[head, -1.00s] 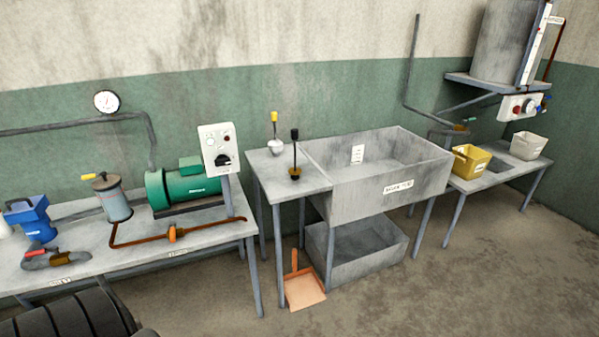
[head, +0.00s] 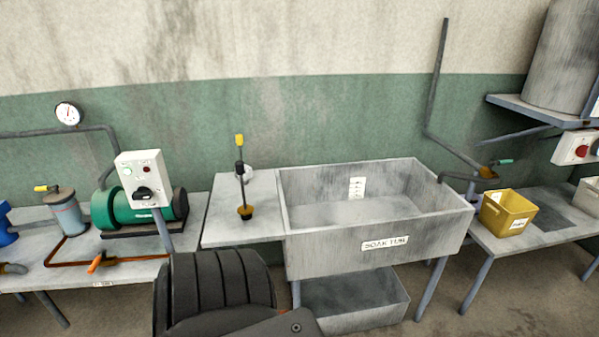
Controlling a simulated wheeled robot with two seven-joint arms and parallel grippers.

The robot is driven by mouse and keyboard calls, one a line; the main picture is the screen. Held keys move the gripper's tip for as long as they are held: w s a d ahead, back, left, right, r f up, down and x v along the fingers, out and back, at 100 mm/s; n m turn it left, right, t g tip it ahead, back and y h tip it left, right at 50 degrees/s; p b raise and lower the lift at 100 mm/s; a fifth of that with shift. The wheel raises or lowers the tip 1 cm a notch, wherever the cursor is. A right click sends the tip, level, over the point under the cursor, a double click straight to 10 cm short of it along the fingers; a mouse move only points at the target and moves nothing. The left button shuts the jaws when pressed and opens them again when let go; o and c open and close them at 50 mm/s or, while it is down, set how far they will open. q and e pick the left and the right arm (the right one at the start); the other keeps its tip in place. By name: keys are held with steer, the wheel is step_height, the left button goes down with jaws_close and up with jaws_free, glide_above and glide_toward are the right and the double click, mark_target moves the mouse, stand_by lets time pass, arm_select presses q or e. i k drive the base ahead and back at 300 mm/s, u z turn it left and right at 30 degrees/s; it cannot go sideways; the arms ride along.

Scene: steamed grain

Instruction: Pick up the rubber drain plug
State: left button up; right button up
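On the small side table (head: 222,222) left of the tub stand two upright handled pieces, nearly in line. The nearer one (head: 245,212) has a dark stem, a black knob and a brown-orange and black base. The farther one has a yellow knob (head: 239,140) and a pale rounded base, partly hidden behind the nearer. I cannot tell which, if either, is the rubber drain plug. The grey tub (head: 300,245), labelled "SOAK TUB", adjoins the table; its visible inside looks empty apart from a white label on the back wall. Neither gripper is in view.
A black ribbed part of mine covers the bottom centre. On the left bench are a green motor (head: 108,208), a control box (head: 142,178) and a cylinder (head: 68,215). A yellow bin (head: 507,213) stands right of the tub.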

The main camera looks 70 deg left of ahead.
mark_target(245, 211)
steer(key=u, duration=0.25)
steer(key=i, duration=1.1)
steer(key=u, duration=1.4)
steer(key=i, duration=0.85)
steer(key=u, duration=0.95)
